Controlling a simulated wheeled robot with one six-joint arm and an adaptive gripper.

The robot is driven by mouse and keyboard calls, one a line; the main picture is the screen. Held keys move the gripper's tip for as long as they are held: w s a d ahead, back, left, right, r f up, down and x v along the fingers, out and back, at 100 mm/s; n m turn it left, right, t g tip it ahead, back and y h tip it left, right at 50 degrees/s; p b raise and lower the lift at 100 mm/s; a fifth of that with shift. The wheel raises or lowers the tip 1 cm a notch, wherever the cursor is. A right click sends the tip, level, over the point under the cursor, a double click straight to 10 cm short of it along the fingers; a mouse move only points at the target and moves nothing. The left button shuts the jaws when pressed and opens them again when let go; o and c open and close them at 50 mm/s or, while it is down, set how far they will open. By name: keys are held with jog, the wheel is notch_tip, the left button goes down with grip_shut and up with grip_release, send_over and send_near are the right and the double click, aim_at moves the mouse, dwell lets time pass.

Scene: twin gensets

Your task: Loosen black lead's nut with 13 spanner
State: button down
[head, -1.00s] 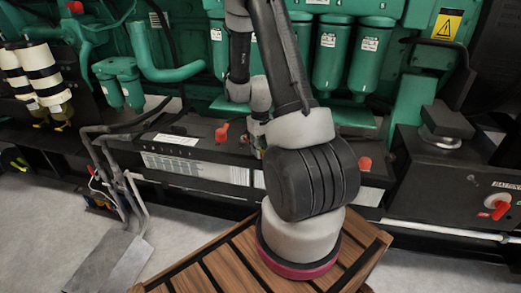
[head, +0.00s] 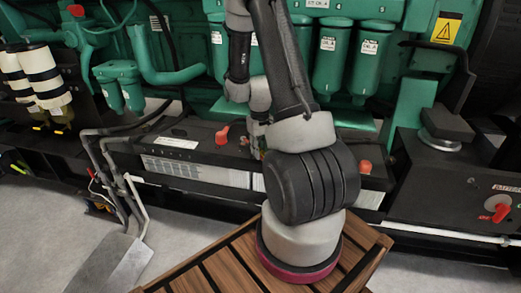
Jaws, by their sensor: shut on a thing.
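My arm rises in front of the battery box and bends back down. Its wrist end (head: 258,132) shows low over the middle of the box, and the upper arm and shoulder cover most of it. My gripper's fingers are hidden, so their grip cannot be made out. The 13 spanner and the nut cannot be seen. The long black battery box (head: 205,143) carries a red cap (head: 222,135) left of my wrist and another red cap (head: 365,167) to the right. A black cable (head: 150,117) runs to the box's left end; I cannot tell whether it is the black lead.
Green engine filters (head: 365,58) and a thick green pipe (head: 165,65) stand behind the box. A black box with a red battery switch (head: 497,210) is at right. Grey bent tubes (head: 112,165) stand at left. Bare grey floor (head: 185,235) lies in front.

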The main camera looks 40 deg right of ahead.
jog(key=a+m, duration=0.2)
jog(key=a, duration=0.1)
jog(key=shift+w+a+m, duration=0.1)
jog(key=shift+w+m, duration=0.3)
jog(key=w+a+m, duration=0.7)
jog(key=m, duration=0.2)
jog(key=shift+a, duration=0.3)
jog(key=shift+w+f, duration=0.1)
jog(key=shift+f, duration=0.25)
dwell(0.4)
jog(key=shift+f, duration=0.45)
